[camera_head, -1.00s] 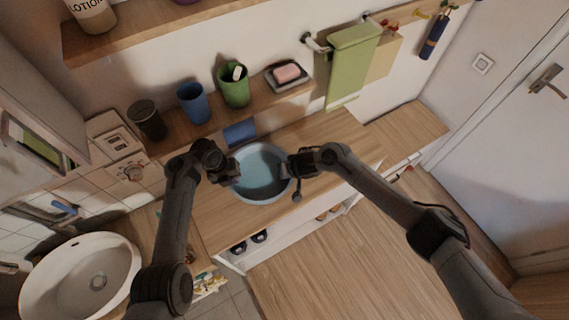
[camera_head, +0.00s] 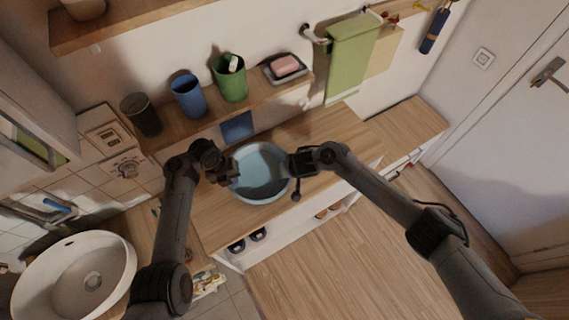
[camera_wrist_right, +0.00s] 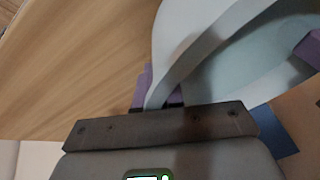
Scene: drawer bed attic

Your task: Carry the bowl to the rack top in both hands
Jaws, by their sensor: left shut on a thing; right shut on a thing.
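The light blue bowl (camera_head: 260,176) is upright between my two grippers, over the wooden rack top (camera_head: 325,128) in the head view. I cannot tell whether it touches the surface. My left gripper (camera_head: 232,167) is shut on the bowl's left rim. My right gripper (camera_head: 290,164) is shut on its right rim. In the right wrist view the purple finger pads (camera_wrist_right: 160,90) pinch the bowl's wall (camera_wrist_right: 195,55) between them. The left gripper's fingertips are partly hidden.
A wall shelf behind holds a dark cup (camera_head: 141,114), a blue cup (camera_head: 188,96), a green cup (camera_head: 229,78) and a soap dish (camera_head: 285,70). A green towel (camera_head: 352,62) hangs at the back. A white basin (camera_head: 75,278) stands at lower left. Bare rack top lies right of the bowl.

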